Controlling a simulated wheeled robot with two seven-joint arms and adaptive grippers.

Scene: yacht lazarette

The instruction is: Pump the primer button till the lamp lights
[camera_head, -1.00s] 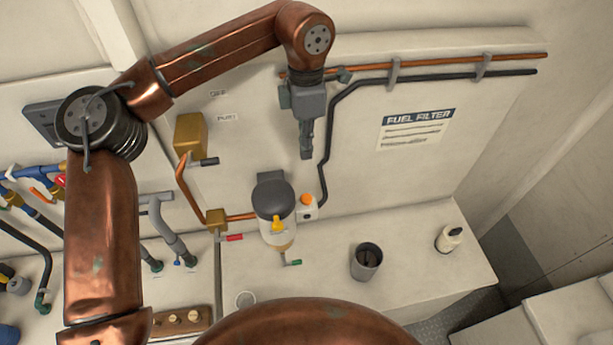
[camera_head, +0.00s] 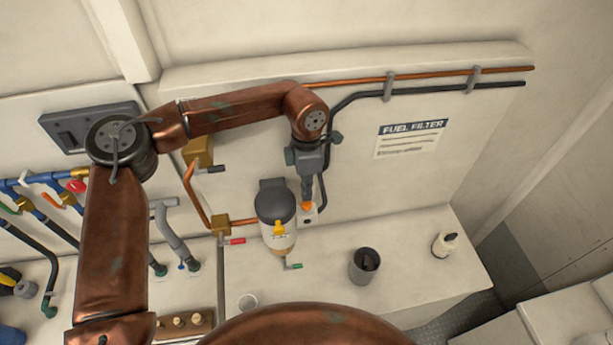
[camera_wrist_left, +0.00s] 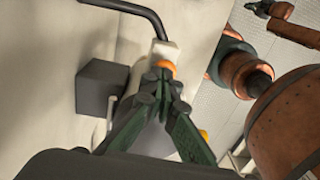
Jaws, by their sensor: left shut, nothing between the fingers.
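The orange primer button (camera_head: 307,206) sits on a small white block (camera_head: 310,216) right of the fuel filter (camera_head: 275,205). My left gripper (camera_head: 307,197) points down at the button from above, shut and empty. In the left wrist view, its closed fingertips (camera_wrist_left: 161,84) are at the orange button (camera_wrist_left: 165,67), overlapping its lower edge; I cannot tell whether they press it. I cannot make out a lit lamp. Dark parts at the end of a copper arm, perhaps my right gripper (camera_wrist_left: 264,8), show at the top right of the wrist view; their state is unclear.
A yellow fitting (camera_head: 279,228) is on the filter's front. Red (camera_head: 236,241) and green (camera_head: 294,266) handles are nearby. A dark hose (camera_head: 345,100) and a copper pipe (camera_head: 420,78) run along the wall. A dark cup (camera_head: 365,266) and a white bottle (camera_head: 445,244) stand on the ledge.

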